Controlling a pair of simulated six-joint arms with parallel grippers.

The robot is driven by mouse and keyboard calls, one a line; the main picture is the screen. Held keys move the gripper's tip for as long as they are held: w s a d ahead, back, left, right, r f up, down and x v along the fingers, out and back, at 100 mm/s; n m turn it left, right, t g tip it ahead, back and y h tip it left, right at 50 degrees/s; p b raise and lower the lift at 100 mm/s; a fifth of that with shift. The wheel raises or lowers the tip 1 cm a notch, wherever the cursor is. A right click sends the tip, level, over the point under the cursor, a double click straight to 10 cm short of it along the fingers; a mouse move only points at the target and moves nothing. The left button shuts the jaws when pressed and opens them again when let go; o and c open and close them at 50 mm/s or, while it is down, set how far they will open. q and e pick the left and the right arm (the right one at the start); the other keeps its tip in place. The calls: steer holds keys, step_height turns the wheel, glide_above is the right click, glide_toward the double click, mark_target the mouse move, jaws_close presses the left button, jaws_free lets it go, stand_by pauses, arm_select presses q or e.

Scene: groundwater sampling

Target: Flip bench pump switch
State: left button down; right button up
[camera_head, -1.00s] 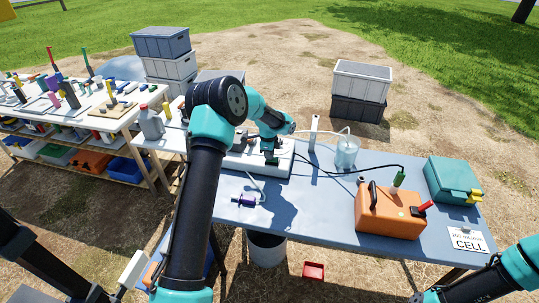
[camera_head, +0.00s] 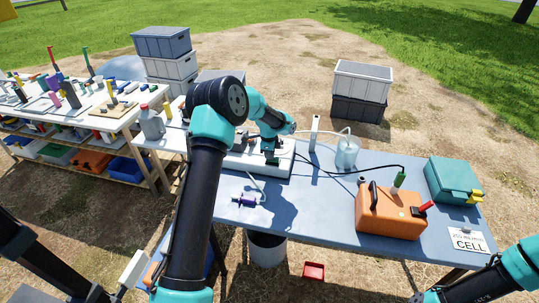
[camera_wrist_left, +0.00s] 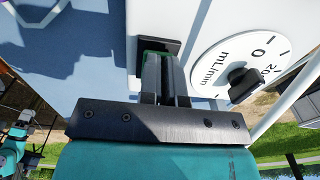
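The bench pump is a white box (camera_head: 281,166) on the blue table in the head view. In the left wrist view its white face (camera_wrist_left: 205,22) carries a round dial marked mL/min with a black knob (camera_wrist_left: 243,84). A black switch housing with a green edge (camera_wrist_left: 172,46) sits left of the dial. My left gripper (camera_wrist_left: 163,60) has its fingers together, with the tips at the switch and partly hiding it. Contact cannot be told. In the head view the left gripper (camera_head: 271,158) is small at the pump. My right gripper is not in view.
An orange case (camera_head: 390,217) and a teal case (camera_head: 452,180) stand right on the blue table (camera_head: 320,215). A cluttered bench (camera_head: 120,118) stands left.

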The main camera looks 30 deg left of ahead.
arm_select(q)
steer(key=shift+s+d+f, duration=0.15)
steer(key=shift+f, duration=0.25)
steer(key=shift+s+d+f, duration=0.1)
steer(key=shift+s+f, duration=0.05)
steer(key=shift+f, duration=0.2)
steer(key=shift+d+r, duration=0.1)
steer(key=shift+d, duration=0.2)
steer(key=shift+w+d, duration=0.15)
steer(key=shift+w+d+r, duration=0.1)
steer(key=shift+w+r, duration=0.1)
steer(key=shift+r, duration=0.55)
step_height(320, 180, up, 14)
steer(key=a, duration=0.1)
steer(key=shift+s+a, duration=0.15)
steer(key=shift+a, duration=0.25)
steer(key=shift+f, duration=0.1)
